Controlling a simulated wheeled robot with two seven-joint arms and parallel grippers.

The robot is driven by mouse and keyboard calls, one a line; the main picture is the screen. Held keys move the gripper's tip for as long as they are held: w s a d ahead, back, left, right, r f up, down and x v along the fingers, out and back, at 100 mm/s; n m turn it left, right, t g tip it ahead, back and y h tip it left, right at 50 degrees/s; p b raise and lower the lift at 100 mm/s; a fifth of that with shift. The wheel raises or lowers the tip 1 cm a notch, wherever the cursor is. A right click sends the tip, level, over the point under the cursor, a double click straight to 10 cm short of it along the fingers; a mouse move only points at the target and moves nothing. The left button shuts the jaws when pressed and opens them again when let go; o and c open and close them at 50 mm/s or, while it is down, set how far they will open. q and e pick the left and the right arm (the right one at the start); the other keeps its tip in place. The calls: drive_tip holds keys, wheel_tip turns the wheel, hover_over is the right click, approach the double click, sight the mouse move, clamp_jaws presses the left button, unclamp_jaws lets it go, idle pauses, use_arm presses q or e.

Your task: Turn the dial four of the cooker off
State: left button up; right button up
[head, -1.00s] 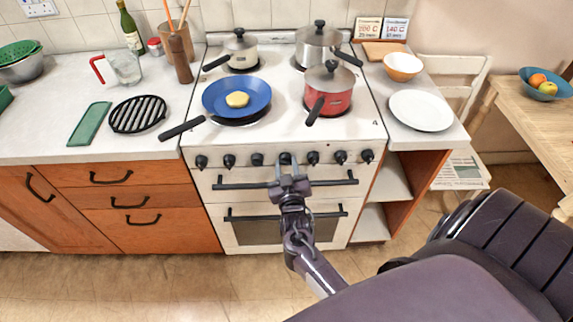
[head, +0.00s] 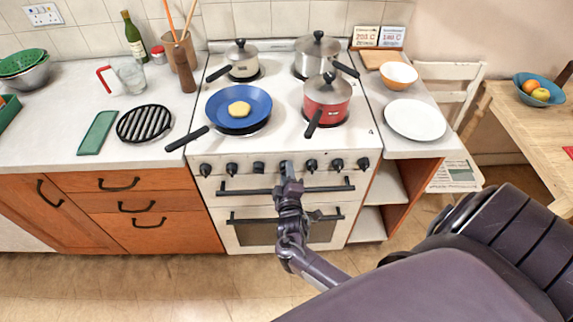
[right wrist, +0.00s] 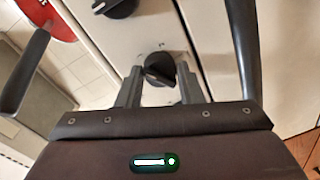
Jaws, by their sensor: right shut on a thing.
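The cooker (head: 225,190) is white, with a row of several black dials along its front panel. My right gripper (head: 288,170) is at the middle of this row, in front of the panel. In the right wrist view a black dial (right wrist: 159,68) sits between the two fingers of the right gripper (right wrist: 160,88), which is shut on it. In the head view the gripper mostly covers this dial. Dials to its right (head: 310,166) and left (head: 232,169) are free. My left gripper is not in view.
A dark oven handle (head: 330,188) runs just below the dials. On the hob stand a blue pan (head: 255,104), a red pot (head: 335,95) and two grey pots. The red pot's handle (head: 313,124) points toward the front edge. The floor before the cooker is clear.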

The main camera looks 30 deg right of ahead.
drive_tip(key=n, duration=0.1)
drive_tip(key=n+p, duration=0.1)
drive_tip(key=n, duration=0.1)
drive_tip(key=n+p, duration=0.1)
drive_tip(key=n, duration=0.1)
drive_tip(key=shift+w+d+r+h, duration=0.1)
drive_tip(key=shift+r+h, duration=0.2)
drive_tip(key=n, duration=0.2)
drive_tip(key=n+p, duration=0.1)
drive_tip(key=n, duration=0.2)
drive_tip(key=shift+w+g+h, duration=0.1)
drive_tip(key=shift+g+h, duration=0.2)
drive_tip(key=shift+n, duration=0.3)
drive_tip(key=o, duration=0.8)
drive_tip(key=shift+o, duration=0.8)
drive_tip(key=shift+f, duration=0.1)
drive_tip(key=v, duration=0.8)
